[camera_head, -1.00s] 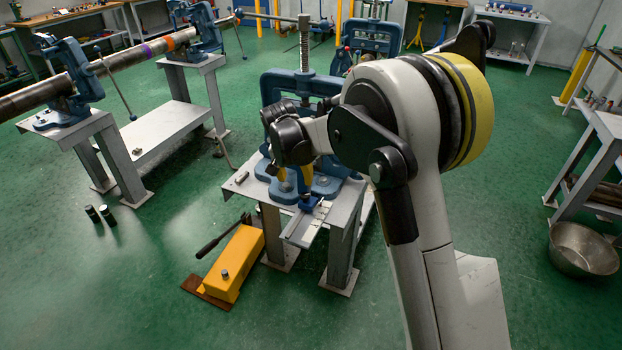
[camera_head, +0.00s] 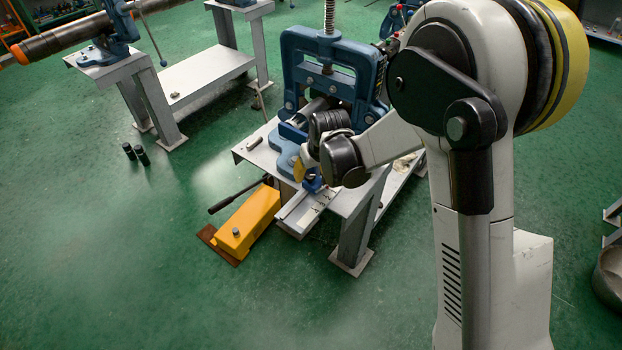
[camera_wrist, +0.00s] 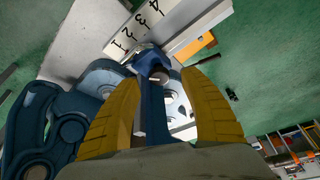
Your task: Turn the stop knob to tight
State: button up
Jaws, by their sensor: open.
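A blue stop (camera_head: 313,184) sits on a pale rail (camera_head: 296,222) at the front of the near vise bench. In the wrist view the stop (camera_wrist: 150,62) is beside scale marks 1 to 4 on the rail (camera_wrist: 180,28). A blue upright part (camera_wrist: 155,115) of it runs between my yellow fingers. I cannot clearly make out the knob or its setting. My gripper (camera_wrist: 160,80) is open, with one finger on each side of the blue part; contact is not clear. In the head view my wrist hides most of the gripper, and one yellow finger (camera_head: 297,170) shows.
A blue pipe vise (camera_head: 330,65) stands on the bench (camera_head: 360,200) just behind my gripper. A yellow box with a black lever (camera_head: 245,225) lies on the floor in front. Another bench (camera_head: 105,72) with a long pipe (camera_head: 70,40) is at left. Green floor is clear at front left.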

jog(key=shift+b+x, duration=0.3)
jog(key=shift+x, duration=1)
grip_shut()
jog(key=shift+m, duration=0.3)
jog(key=m+h, duration=0.1)
jog(key=m, duration=0.1)
jog(key=shift+m+t, duration=0.3)
jog(key=shift+a+m+h+b, duration=0.15)
jog(key=shift+m+h, duration=0.3)
jog(key=shift+m, duration=0.55)
jog(key=shift+d+m+h+b, duration=0.15)
jog(key=shift+m+h, duration=0.3)
jog(key=shift+m, duration=0.55)
jog(key=shift+a, duration=0.1)
